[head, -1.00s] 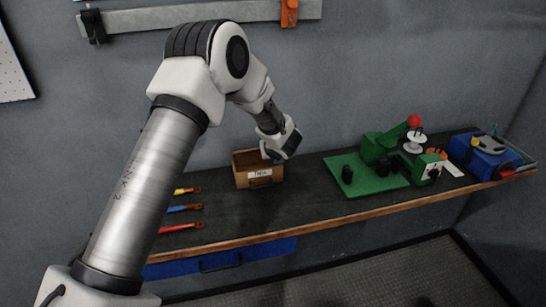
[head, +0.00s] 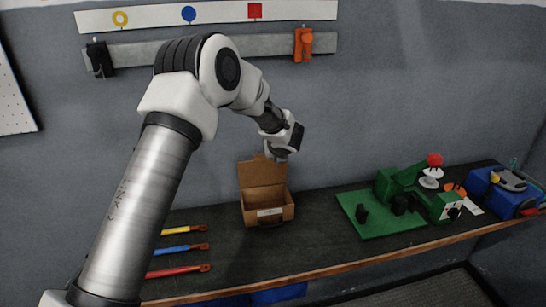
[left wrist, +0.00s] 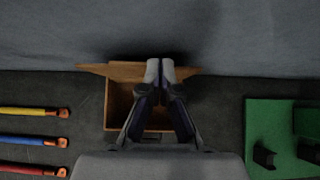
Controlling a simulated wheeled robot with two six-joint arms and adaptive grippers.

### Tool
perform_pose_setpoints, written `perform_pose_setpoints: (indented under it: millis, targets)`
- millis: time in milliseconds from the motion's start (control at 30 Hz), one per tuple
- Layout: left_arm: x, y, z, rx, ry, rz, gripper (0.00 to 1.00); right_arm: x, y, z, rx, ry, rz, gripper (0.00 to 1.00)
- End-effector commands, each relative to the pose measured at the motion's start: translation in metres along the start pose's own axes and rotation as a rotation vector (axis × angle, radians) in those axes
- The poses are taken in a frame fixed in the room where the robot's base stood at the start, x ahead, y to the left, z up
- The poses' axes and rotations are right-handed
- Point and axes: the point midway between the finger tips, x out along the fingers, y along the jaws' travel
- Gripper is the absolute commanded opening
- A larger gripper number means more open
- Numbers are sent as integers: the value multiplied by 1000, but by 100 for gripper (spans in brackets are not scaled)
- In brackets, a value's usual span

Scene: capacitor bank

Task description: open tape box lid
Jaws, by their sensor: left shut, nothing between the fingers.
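The brown tape box (head: 262,219) stands on the dark bench with a pale label on its front. Its lid (head: 261,173) is raised at the back edge, and the inside is exposed. In the left wrist view the box (left wrist: 119,108) shows from above, with the lid (left wrist: 100,70) seen nearly edge-on at the wall side. My left gripper (head: 273,155) is at the lid's top edge; whether it touches is hard to tell. In the left wrist view its fingers (left wrist: 160,70) are shut together with nothing between them. My right gripper is not in view.
Several tools with yellow, blue and red handles (head: 178,249) lie left of the box. A green fixture (head: 385,221) and a blue device (head: 500,192) stand to the right. The grey wall is close behind the box. Bench between box and fixture is clear.

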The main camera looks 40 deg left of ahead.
Motion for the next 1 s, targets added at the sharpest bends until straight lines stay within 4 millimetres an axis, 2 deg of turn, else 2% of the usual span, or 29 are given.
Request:
perform_pose_setpoints:
  millis: [733,1000]
  targets:
    - [0,0,3,0,0,0,0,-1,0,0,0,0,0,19]
    - [-10,0,14,1,0,0,0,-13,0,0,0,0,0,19]
